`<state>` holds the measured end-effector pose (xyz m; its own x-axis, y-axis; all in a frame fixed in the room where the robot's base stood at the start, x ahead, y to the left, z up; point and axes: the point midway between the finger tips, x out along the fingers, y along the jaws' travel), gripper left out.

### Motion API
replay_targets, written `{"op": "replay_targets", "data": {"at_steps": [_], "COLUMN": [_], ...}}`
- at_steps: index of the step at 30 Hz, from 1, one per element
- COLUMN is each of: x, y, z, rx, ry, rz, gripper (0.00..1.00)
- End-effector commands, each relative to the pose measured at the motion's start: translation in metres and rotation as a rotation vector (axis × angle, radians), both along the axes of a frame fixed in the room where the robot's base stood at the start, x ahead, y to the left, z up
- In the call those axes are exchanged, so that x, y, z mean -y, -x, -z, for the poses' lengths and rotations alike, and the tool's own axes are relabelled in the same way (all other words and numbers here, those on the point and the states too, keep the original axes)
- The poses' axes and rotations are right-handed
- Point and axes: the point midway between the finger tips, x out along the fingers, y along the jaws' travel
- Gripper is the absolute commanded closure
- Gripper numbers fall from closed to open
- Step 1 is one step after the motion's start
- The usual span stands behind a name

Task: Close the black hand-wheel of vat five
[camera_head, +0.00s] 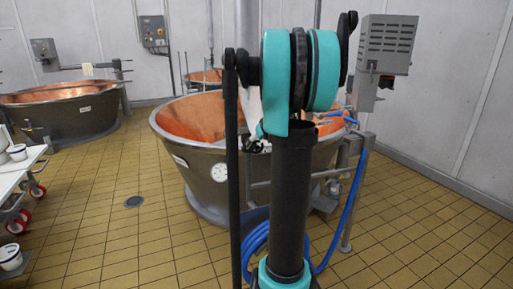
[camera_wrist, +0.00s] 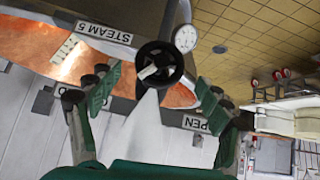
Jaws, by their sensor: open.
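The black hand-wheel (camera_wrist: 160,64) shows in the wrist view as a round rim with a light spoke or stem across its middle. It sits on the vat's side, beside a "STEAM 5" label (camera_wrist: 103,32). My gripper (camera_wrist: 158,84) is open, with one green-padded finger to the left and one to the right of the wheel. Whether the fingers are level with the wheel in depth, I cannot tell.
A round gauge (camera_wrist: 186,38) sits close beside the wheel. A partly covered label reading "PEN" (camera_wrist: 195,123) is by the right finger. A blue hose (camera_head: 355,190) hangs at the vat's right. A white cart (camera_head: 20,165) stands left; the tiled floor between is clear.

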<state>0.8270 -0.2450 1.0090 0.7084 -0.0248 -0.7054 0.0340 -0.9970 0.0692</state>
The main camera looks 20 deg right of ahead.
Motion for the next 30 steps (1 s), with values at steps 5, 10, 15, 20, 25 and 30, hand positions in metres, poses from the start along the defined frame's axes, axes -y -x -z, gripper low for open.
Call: {"op": "replay_targets", "data": {"at_steps": [5, 10, 15, 20, 25, 30], "x": [0.001, 0.001, 0.001, 0.001, 0.001, 0.001], "y": [-0.020, -0.031, -0.035, -0.035, -0.035, -0.035], "z": [0.019, 0.030, 0.035, 0.035, 0.035, 0.035], "rx": [0.000, 0.000, 0.000, 0.000, 0.000, 0.000], "ry": [0.002, 0.001, 0.001, 0.001, 0.001, 0.001], "rz": [-0.001, 0.000, 0.001, 0.001, 0.001, 0.001], "gripper": [0.22, 0.22, 0.22, 0.22, 0.32, 0.53]}}
